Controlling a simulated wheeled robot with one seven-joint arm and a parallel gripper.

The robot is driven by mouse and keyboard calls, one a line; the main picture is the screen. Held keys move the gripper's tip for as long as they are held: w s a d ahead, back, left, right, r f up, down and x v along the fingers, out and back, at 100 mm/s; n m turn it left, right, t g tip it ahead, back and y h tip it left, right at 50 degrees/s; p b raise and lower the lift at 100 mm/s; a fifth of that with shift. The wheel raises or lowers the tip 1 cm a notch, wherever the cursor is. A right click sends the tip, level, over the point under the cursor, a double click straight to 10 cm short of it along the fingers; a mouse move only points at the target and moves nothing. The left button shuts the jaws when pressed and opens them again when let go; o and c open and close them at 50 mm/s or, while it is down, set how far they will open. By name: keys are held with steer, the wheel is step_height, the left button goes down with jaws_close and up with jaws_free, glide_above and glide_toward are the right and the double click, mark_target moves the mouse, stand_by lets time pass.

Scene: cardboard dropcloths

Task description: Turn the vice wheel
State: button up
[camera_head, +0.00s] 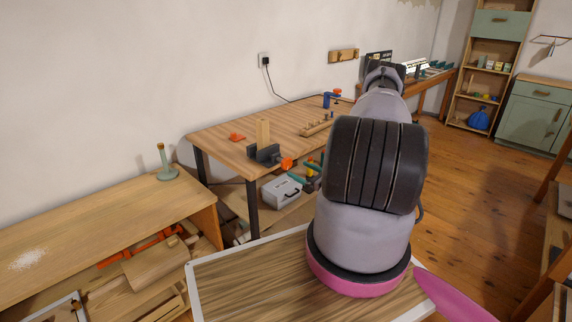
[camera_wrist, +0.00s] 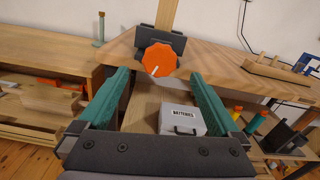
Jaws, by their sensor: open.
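The vice (camera_head: 264,153) is dark grey and sits at the front edge of a wooden workbench (camera_head: 222,146), with an upright wooden piece (camera_head: 263,132) standing in it. Its orange wheel (camera_head: 287,163) faces out past the bench edge. In the wrist view the wheel (camera_wrist: 157,60) is a knobbed orange disc with a white mark, in front of the vice body (camera_wrist: 146,38). My gripper (camera_wrist: 158,78) shows two green fingers spread wide, with nothing held between them. The wheel appears beyond the fingertips, roughly centred between them.
A grey case labelled "BATTERIES" (camera_wrist: 182,119) lies on the shelf below the bench; it also shows in the head view (camera_head: 282,191). A lower wooden bench (camera_head: 95,228) stands at left with a green bottle-shaped object (camera_head: 165,165). Open floor (camera_head: 455,200) lies at right.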

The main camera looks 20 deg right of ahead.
mark_target(289, 164)
steer(key=x, duration=0.8)
steer(key=shift+w+a, duration=0.1)
steer(key=shift+w, duration=0.15)
steer(key=c, duration=1.4)
